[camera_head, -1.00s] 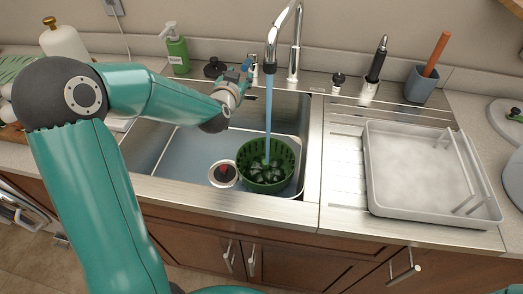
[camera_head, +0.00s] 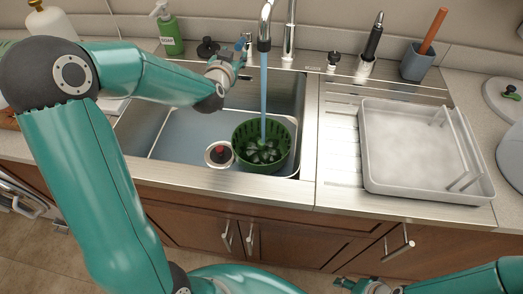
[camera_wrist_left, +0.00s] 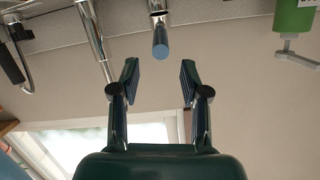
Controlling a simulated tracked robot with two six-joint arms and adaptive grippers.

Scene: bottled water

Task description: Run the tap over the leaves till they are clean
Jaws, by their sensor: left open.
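The green colander (camera_head: 240,150) stands in the sink basin with dark green leaves (camera_head: 262,153) in it. The tap (camera_head: 266,25) is running, and a blue stream (camera_head: 263,95) falls from its spout onto the leaves. My left gripper (camera_head: 244,44) is behind the basin, just left of the tap, close to a small metal fitting (camera_head: 249,47). In the left wrist view its fingers (camera_wrist_left: 159,75) are apart with nothing between the tips; the spout end (camera_wrist_left: 160,45) shows beyond them. My right gripper (camera_head: 358,286) is low at the bottom edge, partly cut off, its fingers unclear.
A drain with a red and black centre (camera_head: 219,154) lies left of the colander. A soap bottle (camera_head: 170,35) stands behind the sink. A white tray (camera_head: 375,180) sits on the drainboard at right. A grey cup (camera_head: 416,65) with an orange-handled tool stands behind it.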

